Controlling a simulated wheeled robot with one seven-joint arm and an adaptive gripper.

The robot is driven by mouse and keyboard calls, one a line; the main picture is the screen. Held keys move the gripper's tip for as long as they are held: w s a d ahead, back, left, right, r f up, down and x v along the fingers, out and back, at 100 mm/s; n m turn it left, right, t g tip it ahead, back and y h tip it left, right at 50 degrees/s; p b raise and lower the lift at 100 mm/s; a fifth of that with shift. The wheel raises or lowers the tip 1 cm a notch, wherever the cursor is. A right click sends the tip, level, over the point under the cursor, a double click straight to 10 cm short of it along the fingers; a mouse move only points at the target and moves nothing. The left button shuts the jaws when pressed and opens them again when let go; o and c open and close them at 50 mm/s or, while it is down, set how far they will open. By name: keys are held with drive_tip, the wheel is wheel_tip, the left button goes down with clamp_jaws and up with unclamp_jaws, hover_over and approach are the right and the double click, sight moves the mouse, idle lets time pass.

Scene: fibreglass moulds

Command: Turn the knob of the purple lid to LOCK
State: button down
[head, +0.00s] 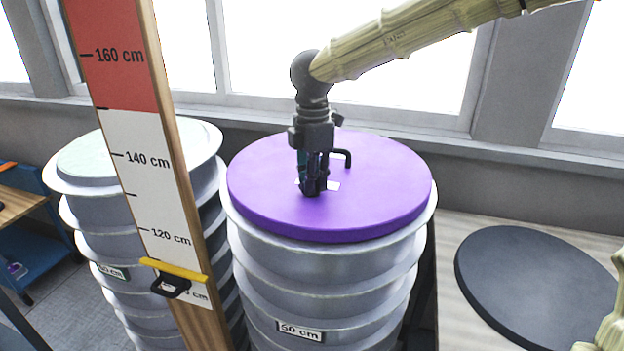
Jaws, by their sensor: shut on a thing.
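The purple lid (385,196) lies flat on top of a stack of grey ribbed moulds (330,265) in the middle of the head view. My gripper (312,190) points straight down over the lid's centre and is shut on the knob, which is mostly hidden behind the fingers. A black bent handle (346,156) shows just to the right of the fingers. Small white label patches (333,186) show on the lid beside the fingertips; their words cannot be read, so the knob's setting cannot be told.
A tall measuring board (150,170) with a yellow slider (174,269) stands close at the left front. Behind it is another mould stack (90,165) with a pale green top. A dark round disc (535,285) lies on the surface at the right. Windows are behind.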

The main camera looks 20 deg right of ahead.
drive_tip(key=shift+w+n, duration=0.2)
drive_tip(key=shift+n, duration=0.1)
drive_tip(key=n+p, duration=0.1)
drive_tip(key=n, duration=0.1)
drive_tip(key=shift+s+r+n+p, duration=0.1)
drive_tip(key=shift+r+n+p, duration=0.05)
drive_tip(key=shift+n+p, duration=0.2)
drive_tip(key=n+p, duration=0.2)
drive_tip(key=n, duration=0.3)
drive_tip(key=shift+n, duration=0.25)
drive_tip(key=n, duration=0.4)
drive_tip(key=shift+p, duration=0.4)
drive_tip(key=n, duration=0.5)
drive_tip(key=shift+a, duration=0.1)
drive_tip(key=c, duration=1.5)
unclamp_jaws()
